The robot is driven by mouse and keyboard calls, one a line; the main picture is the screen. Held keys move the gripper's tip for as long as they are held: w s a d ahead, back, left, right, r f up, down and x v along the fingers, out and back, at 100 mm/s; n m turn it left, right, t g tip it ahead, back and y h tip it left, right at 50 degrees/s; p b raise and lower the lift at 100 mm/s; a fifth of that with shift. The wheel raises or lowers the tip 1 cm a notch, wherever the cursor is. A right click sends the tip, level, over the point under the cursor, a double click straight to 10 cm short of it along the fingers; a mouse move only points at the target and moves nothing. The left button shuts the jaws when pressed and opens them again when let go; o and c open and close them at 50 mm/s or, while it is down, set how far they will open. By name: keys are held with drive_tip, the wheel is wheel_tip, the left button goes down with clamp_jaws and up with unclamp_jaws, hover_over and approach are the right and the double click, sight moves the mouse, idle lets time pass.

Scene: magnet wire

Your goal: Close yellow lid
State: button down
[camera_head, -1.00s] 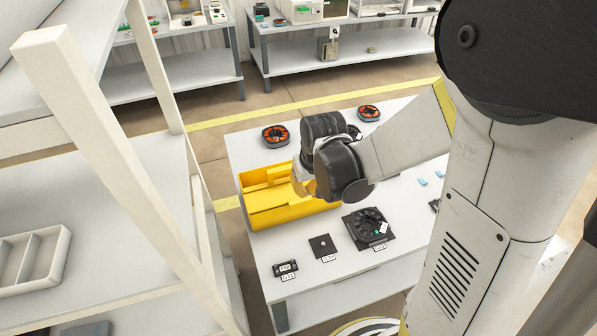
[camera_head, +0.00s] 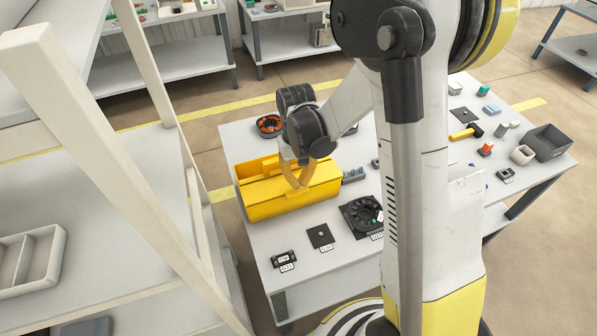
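The yellow toolbox (camera_head: 262,205) stands on the left part of the white table. A flat yellow lid panel (camera_head: 262,190) lies across its near top, and a raised yellow strip shows along the far side. I cannot tell whether the panel is fully seated. My gripper (camera_head: 298,186) points down over the middle of the lid, its tan fingers converging at or just above the panel. Contact and the gap between the fingertips are too small to make out. Nothing is seen held. The gripper and wrist hide part of the box's far edge.
Behind the box lies an orange-and-black spool (camera_head: 268,125). In front are a black fan (camera_head: 360,214), a small black plate (camera_head: 320,236) and a dark connector (camera_head: 284,259). A grey bin (camera_head: 548,142) and a yellow-handled hammer (camera_head: 465,132) are at the right. A white shelf frame (camera_head: 110,160) stands left.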

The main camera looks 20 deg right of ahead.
sight(299, 190)
drive_tip(key=shift+f, duration=0.9)
drive_tip(key=shift+f+b, duration=0.1)
drive_tip(key=shift+b, duration=0.25)
drive_tip(key=shift+s+f+t+b, duration=0.2)
drive_tip(key=shift+f+t+b, duration=0.3)
drive_tip(key=shift+f+b, duration=0.25)
drive_tip(key=shift+r, duration=0.1)
wheel_tip(299, 190, up, 14)
drive_tip(key=p, duration=0.7)
drive_tip(key=s+r+t+b, duration=0.3)
drive_tip(key=s+r+t, duration=0.3)
drive_tip(key=s+r, duration=0.4)
drive_tip(key=s, duration=0.3)
drive_tip(key=shift+s+a+r+t, duration=0.25)
drive_tip(key=shift+s+t, duration=0.1)
drive_tip(key=shift+t, duration=0.05)
